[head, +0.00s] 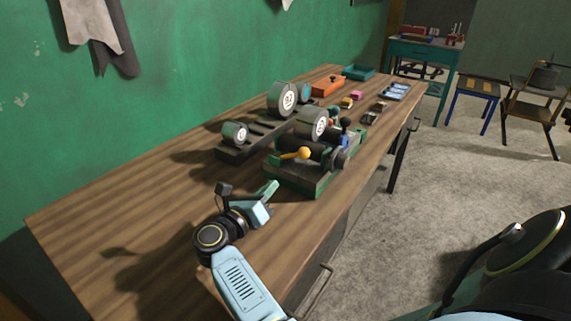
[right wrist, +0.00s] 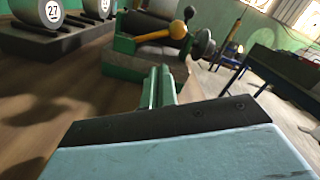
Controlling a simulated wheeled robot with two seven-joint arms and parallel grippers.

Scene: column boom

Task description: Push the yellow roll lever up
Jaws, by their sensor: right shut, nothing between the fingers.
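The yellow roll lever (head: 302,153) is a ball-ended yellow lever on the near side of a green-and-dark machine (head: 300,180) on the wooden table. In the right wrist view the lever (right wrist: 176,31) lies ahead of the gripper, above the machine's green base, its ball to the right. My right gripper (head: 273,188) is just in front of the machine, left of and below the lever, apart from it. Its green fingers (right wrist: 160,78) are together and empty. My left gripper does not show in the head view.
A dark rack with numbered rolls (head: 236,133) stands behind the machine. Farther along the table (head: 120,215) are an orange tray (head: 328,87), a teal tray (head: 358,72) and small coloured items. The near left of the table is bare.

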